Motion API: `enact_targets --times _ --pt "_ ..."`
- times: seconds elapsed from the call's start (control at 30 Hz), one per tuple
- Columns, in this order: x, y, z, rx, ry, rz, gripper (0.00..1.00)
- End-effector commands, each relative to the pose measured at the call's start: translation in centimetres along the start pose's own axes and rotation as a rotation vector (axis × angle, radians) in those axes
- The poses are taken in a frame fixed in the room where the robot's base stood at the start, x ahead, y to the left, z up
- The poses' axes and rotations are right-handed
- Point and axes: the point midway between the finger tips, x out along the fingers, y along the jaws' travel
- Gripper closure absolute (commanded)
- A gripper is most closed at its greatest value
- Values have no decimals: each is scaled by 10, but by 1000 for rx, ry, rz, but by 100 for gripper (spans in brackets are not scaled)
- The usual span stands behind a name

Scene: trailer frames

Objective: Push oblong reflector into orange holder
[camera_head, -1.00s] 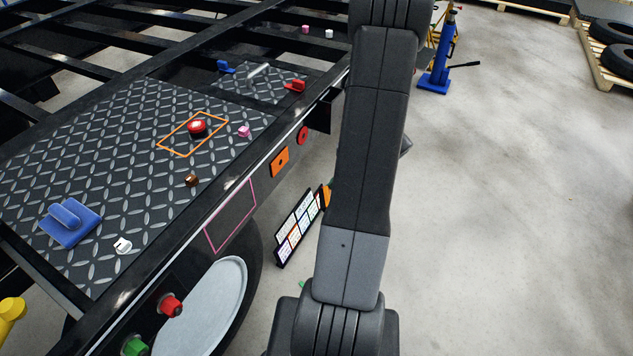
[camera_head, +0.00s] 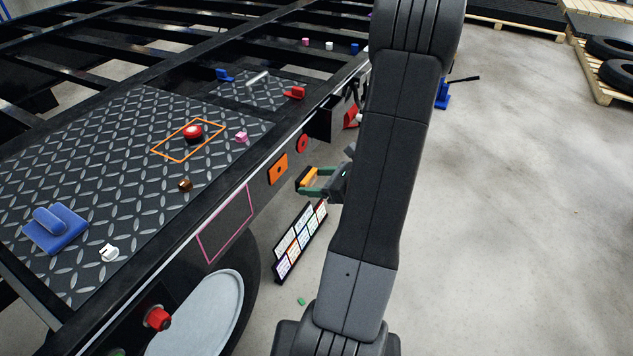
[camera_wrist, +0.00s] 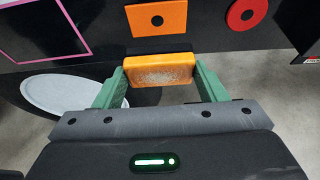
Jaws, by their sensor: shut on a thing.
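The oblong orange reflector (camera_wrist: 160,69) is held crosswise between the green fingers of my gripper (camera_wrist: 158,80), which is shut on its two ends. In the head view, the reflector (camera_head: 308,176) and my gripper (camera_head: 312,186) are beside the trailer's side rail, to the right of the orange holder. The orange holder (camera_head: 278,169) is a square plate with a dark hole, mounted on the rail's outer face. In the wrist view, the holder (camera_wrist: 157,18) is straight beyond the reflector, with a dark strip of rail showing between them.
A round red reflector (camera_head: 302,143) sits on the rail right of the holder. A pink outline (camera_head: 226,224) marks the rail to the left. A rack of labelled cards (camera_head: 300,241) stands below, near the wheel (camera_head: 212,305). Open floor lies to the right.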

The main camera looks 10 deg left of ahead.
Motion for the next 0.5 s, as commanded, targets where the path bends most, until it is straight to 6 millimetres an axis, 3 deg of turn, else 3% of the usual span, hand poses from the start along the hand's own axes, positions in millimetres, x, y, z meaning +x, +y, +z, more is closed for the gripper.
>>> enact_targets --times 0.5 --pt "36 0 15 -2 1 2 55"
